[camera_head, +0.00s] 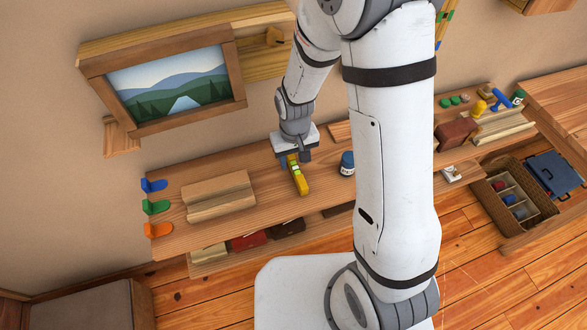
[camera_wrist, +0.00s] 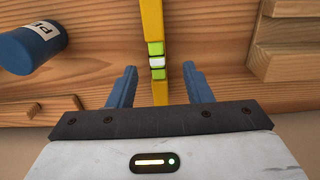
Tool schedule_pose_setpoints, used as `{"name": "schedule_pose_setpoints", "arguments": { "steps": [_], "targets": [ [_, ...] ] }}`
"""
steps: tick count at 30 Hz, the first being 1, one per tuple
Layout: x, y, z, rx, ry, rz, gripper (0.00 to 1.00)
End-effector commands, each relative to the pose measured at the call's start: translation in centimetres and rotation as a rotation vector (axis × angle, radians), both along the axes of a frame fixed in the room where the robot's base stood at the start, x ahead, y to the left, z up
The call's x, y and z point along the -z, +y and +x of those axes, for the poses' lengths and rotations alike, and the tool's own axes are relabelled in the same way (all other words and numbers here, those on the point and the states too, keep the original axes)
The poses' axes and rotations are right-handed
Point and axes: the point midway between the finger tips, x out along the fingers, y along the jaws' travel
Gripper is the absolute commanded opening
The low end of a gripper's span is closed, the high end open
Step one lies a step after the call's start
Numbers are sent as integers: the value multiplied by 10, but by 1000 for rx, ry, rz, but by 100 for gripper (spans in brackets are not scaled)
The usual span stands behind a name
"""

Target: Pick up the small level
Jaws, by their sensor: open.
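The small level is a yellow bar with green and clear vial parts. It lies on the wooden shelf top in the head view (camera_head: 299,178), just below my gripper. My gripper (camera_head: 292,158) points down at the end of the level nearer the wall. In the wrist view the level (camera_wrist: 152,25) runs up the picture between the two blue fingers of my gripper (camera_wrist: 158,85). The fingers are apart, with a gap on each side of the level, and hold nothing. Part of the level's wall-side end is hidden by my gripper in the head view.
A blue jar with a white label (camera_head: 347,163) stands right of the level; the wrist view shows it at upper left (camera_wrist: 32,48). A stepped wooden block (camera_head: 219,196) is to the left. Blue, green and orange hooks (camera_head: 155,207) line the shelf's left end. A framed picture (camera_head: 168,87) hangs above.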

Motion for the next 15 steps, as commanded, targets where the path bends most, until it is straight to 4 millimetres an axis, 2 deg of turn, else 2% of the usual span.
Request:
{"name": "schedule_pose_setpoints", "arguments": {
  "steps": [9,15],
  "targets": [
    [39,-3,-1,0,3,-1,45],
    [44,-3,-1,1,1,0,45]
  ]
}}
